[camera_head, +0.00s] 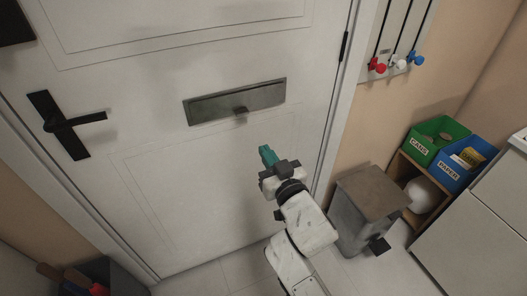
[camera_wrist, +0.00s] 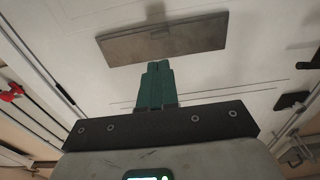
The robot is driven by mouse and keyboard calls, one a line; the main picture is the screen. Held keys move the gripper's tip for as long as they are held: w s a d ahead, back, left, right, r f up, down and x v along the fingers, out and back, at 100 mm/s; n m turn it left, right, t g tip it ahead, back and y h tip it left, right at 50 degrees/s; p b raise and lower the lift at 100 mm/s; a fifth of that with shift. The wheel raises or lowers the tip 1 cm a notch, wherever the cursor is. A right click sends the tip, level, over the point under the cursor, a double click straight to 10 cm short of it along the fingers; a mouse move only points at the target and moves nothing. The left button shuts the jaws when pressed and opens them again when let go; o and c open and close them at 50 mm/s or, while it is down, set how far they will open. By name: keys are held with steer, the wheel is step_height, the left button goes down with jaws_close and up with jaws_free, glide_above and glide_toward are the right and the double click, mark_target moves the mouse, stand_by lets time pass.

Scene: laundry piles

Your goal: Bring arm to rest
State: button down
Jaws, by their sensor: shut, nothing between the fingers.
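My gripper (camera_head: 268,155) is at the end of my white arm, with teal fingers. It is raised in front of the white door (camera_head: 200,175), below and right of the grey mail slot (camera_head: 236,101). In the wrist view the teal fingers (camera_wrist: 157,72) are closed together with nothing between them. They point toward the door, and the grey slot plate (camera_wrist: 163,40) shows beyond their tips. The gripper looks apart from the door, though the exact gap is hard to tell.
A black door handle (camera_head: 68,124) is at the left. Right of my arm stand a grey bin with brown lid (camera_head: 370,188), a green cans box (camera_head: 432,141) and a blue paper box (camera_head: 463,165). Coloured knobs (camera_head: 399,64) hang on the wall. A dark container (camera_head: 118,272) is lower left.

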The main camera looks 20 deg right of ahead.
steer(key=s+d+f+m+g+h+p, duration=0.2)
steer(key=s+d+f+g+h+p, duration=0.1)
steer(key=s+d+f+g, duration=0.75)
steer(key=s+a+f+g+y, duration=0.1)
steer(key=s+g, duration=0.1)
steer(key=s, duration=0.6)
steer(key=s+a+f+n+g+y+p, duration=0.1)
steer(key=s+f+g, duration=0.1)
steer(key=s, duration=0.6)
steer(key=s+a+f+g, duration=0.1)
steer(key=s+f+g, duration=0.1)
steer(key=s, duration=0.6)
steer(key=shift+s+a+n+g+y+p, duration=0.2)
steer(key=shift+a+n+g+y+p, duration=0.15)
steer(key=shift+g+y+p, duration=0.1)
steer(key=shift+a, duration=0.1)
